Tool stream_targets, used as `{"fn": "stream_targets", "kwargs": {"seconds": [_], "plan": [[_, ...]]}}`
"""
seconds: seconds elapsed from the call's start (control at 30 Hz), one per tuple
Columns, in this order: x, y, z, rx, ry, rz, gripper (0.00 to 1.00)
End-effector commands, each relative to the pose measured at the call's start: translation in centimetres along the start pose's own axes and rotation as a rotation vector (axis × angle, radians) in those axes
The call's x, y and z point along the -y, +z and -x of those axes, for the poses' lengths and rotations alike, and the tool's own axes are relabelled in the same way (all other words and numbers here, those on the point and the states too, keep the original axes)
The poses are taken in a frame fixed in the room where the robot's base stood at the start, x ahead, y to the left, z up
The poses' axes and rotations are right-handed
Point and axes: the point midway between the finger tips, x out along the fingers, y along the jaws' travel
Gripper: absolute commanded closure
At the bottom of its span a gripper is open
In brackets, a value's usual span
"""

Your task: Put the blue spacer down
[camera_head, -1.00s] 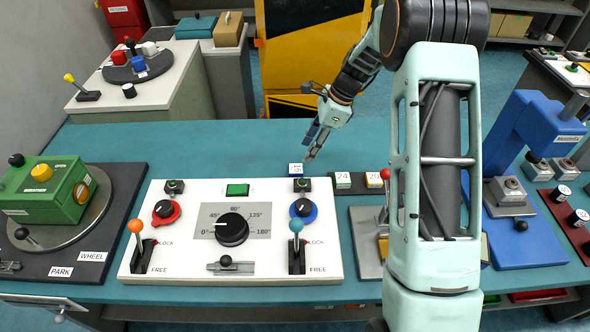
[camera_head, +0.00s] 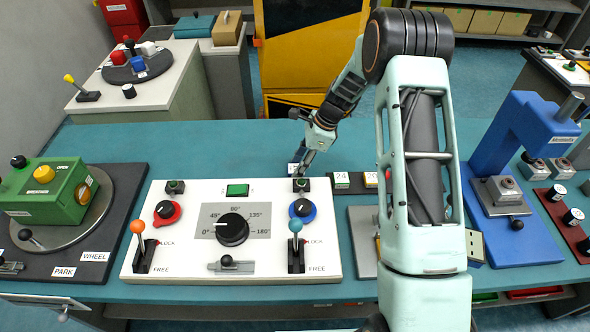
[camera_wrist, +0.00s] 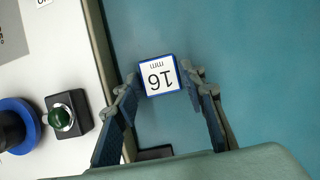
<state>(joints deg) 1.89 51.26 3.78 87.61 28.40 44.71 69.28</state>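The blue spacer (camera_wrist: 160,75) is a small block with a white top marked "16 mm". In the wrist view it lies between and just beyond my fingertips, over the teal table. In the head view the spacer (camera_head: 293,169) sits behind the white panel's back edge, partly hidden by my gripper (camera_head: 303,165).
The white control panel (camera_head: 190,263) with levers and knobs lies in front. A dark rack with blocks marked 24 and 20 (camera_head: 341,179) is to the right. A blue press (camera_head: 505,150) stands farther right. The table behind the panel (camera_head: 200,150) is clear.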

Motion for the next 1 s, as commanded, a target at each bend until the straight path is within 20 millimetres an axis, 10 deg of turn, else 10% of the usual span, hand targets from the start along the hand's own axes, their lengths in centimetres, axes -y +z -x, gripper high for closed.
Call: {"fn": "stream_targets", "kwargs": {"seconds": [0.3,1.0], "plan": [[0.0,0.0,0.1,0.000,0.000,0.000,0.97],[-1.9,2.2,4.9,0.000,-0.002,0.001,0.97]]}}
